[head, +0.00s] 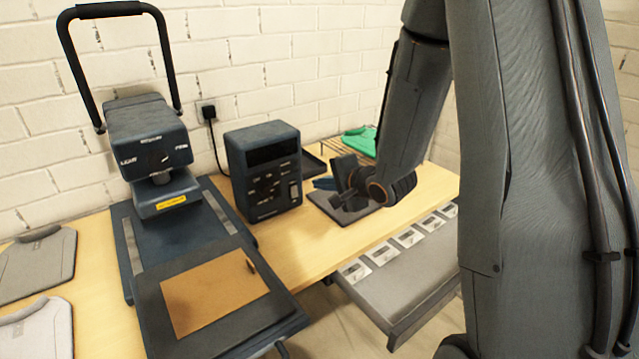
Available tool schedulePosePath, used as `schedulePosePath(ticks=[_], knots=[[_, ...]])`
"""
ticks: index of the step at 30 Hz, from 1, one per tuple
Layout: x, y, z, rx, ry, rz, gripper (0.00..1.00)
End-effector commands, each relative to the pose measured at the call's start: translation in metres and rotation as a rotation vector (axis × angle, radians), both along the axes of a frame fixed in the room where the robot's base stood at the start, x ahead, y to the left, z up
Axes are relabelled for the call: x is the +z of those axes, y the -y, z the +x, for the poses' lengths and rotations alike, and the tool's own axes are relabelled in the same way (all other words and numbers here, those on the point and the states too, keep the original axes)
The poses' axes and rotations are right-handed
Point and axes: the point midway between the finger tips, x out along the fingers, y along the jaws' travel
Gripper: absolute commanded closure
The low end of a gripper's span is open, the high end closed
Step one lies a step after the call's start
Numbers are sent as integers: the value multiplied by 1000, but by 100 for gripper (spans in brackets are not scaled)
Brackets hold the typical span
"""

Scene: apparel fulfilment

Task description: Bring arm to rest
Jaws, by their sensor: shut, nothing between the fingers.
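My arm stands large in the right half of the head view. Its forearm reaches down and ends in a dark wrist over the wooden bench (300,248). My gripper (342,198) is small and dark at the end of that wrist. It is shut and empty, above or close over a dark flat tray or mat (328,212). I cannot tell whether it touches the tray.
A heat press (150,135) with a raised handle stands at left, with a brown sheet (212,290) on its lower plate. A control box (264,170) stands beside it. Grey folded garments (35,265) lie far left, a green one (360,141) at the back. A grey drawer (405,290) juts out in front.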

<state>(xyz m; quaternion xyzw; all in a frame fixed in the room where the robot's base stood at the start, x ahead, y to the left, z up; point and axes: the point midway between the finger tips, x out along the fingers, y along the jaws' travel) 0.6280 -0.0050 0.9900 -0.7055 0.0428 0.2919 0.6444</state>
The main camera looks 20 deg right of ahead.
Motion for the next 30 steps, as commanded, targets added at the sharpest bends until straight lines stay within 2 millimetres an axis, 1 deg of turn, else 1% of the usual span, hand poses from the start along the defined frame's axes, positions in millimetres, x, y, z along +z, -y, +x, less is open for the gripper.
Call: schedulePosePath(ticks=[2,5,8,11,14,15,17,18,20,21,24,27,30], knots=[[0,1,-1,1,-1,-13,100],[-1,4,-5,9,-15,-95,100],[-3,12,-16,36,-51,-258,100],[-6,22,-38,96,-122,-462,100],[-9,28,-68,190,-213,-646,100],[-10,29,-82,237,-251,-709,100],[-11,30,-103,319,-308,-795,100],[-11,29,-119,379,-349,-844,100],[-11,26,-143,480,-403,-906,100],[-11,23,-160,550,-435,-936,100],[-9,14,-198,722,-499,-982,100],[-6,5,-229,867,-533,-999,100],[-3,-1,-248,963,-547,-1000,100]])
